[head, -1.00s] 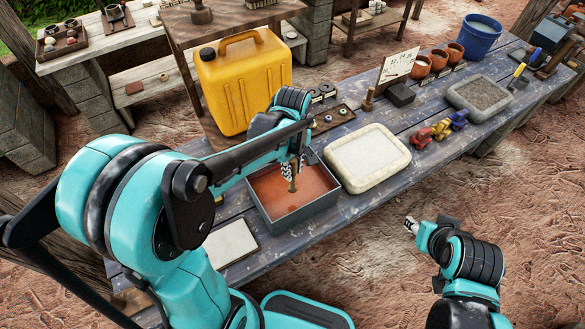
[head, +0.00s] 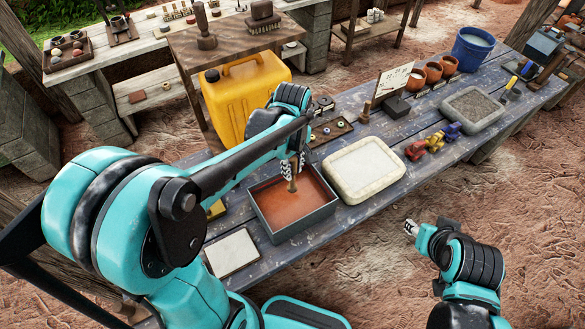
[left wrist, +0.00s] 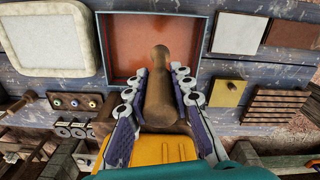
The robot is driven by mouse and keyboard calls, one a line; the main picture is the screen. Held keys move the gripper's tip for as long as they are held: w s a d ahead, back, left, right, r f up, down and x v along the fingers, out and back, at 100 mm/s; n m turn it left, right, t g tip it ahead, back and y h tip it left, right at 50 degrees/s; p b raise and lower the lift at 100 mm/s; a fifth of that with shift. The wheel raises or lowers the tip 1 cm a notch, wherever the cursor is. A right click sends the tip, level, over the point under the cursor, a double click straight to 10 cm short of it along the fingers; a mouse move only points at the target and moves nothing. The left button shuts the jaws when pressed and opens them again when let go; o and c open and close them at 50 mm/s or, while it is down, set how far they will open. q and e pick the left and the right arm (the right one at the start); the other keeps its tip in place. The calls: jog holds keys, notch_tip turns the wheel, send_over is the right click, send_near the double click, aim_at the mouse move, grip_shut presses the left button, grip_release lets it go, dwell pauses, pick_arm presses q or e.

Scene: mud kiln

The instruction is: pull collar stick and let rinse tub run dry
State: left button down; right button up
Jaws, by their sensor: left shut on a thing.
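The rinse tub (head: 292,232) is a grey rectangular tub on the plank table with a reddish-brown inside; I cannot tell how much liquid it holds. My left gripper (head: 291,168) is over the tub, shut on the collar stick (head: 292,186), whose lower end points into the tub. In the left wrist view the stick (left wrist: 158,85), brown wood with a rounded knob, sits between both fingers (left wrist: 158,95), with the tub (left wrist: 211,30) behind it. Whether the stick touches the tub floor is hidden. My right gripper (head: 411,228) hangs clear of the table at right, its jaws too small to read.
A pale shallow basin (head: 335,190) stands right of the tub and a white tile (head: 231,252) left of it. A yellow jerrycan (head: 243,105) is behind my left arm. Small coloured figures (head: 434,142), terracotta pots (head: 432,72) and a blue bucket (head: 473,48) stand farther right.

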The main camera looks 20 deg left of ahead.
pick_arm(q)
jog(key=shift+r+p, duration=1.6)
jog(key=shift+r, duration=0.75)
dwell(0.8)
